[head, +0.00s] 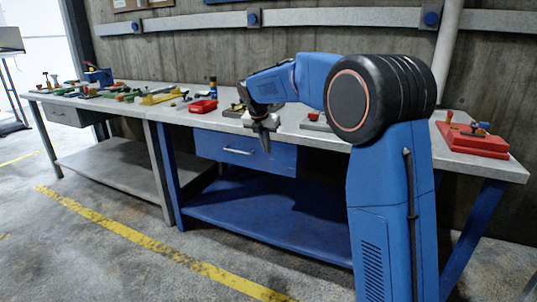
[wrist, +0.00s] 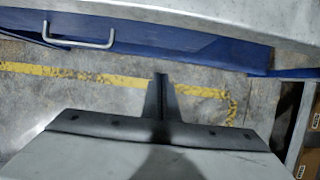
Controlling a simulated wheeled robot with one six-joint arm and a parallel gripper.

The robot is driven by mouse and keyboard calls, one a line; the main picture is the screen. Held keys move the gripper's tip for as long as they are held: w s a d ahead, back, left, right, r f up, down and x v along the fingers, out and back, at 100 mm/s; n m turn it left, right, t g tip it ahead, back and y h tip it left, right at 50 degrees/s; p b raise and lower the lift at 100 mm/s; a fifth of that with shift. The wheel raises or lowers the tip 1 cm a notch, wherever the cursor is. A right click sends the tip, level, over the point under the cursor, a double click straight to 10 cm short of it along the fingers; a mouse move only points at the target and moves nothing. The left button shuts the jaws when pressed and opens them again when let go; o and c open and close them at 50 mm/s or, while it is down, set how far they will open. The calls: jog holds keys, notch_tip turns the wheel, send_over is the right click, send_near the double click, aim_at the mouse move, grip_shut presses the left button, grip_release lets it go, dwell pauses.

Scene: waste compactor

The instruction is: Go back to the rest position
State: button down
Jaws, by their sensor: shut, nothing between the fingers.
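My gripper (head: 263,138) hangs from my blue arm in front of the workbench edge, pointing down. In the wrist view my gripper (wrist: 161,92) has its fingers together, with nothing between them. The fingers are over the floor beside the bench and touch nothing that I can see.
The blue workbench (head: 462,160) has a drawer (head: 245,151) with a metal handle, closed. A red case (head: 472,139) lies at its right end, and a red box (head: 203,106) and tools lie further left. A grey bench (head: 70,98) adjoins it. The floor (head: 90,260) in front is clear, with a yellow line.

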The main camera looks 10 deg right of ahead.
jog(key=s+d+r+m+y, duration=0.1)
jog(key=s+d+r+m, duration=0.15)
jog(key=s+m, duration=0.75)
jog(key=s+d+r+m+y, duration=0.1)
jog(key=s+d+r+m, duration=0.2)
jog(key=s, duration=1.4)
jog(key=s+f+m, duration=0.4)
jog(key=s+m, duration=0.1)
jog(key=s, duration=0.3)
jog(key=s+f+m+t, duration=0.1)
jog(key=s+f+m, duration=0.3)
jog(key=s, duration=0.4)
jog(key=s+d+f+m, duration=0.1)
jog(key=s+f+m, duration=0.3)
jog(key=s, duration=0.5)
jog(key=shift+f+m+y, duration=0.35)
jog(key=shift+m+y, duration=0.05)
jog(key=shift+m, duration=0.8)
jog(key=shift+s, duration=0.1)
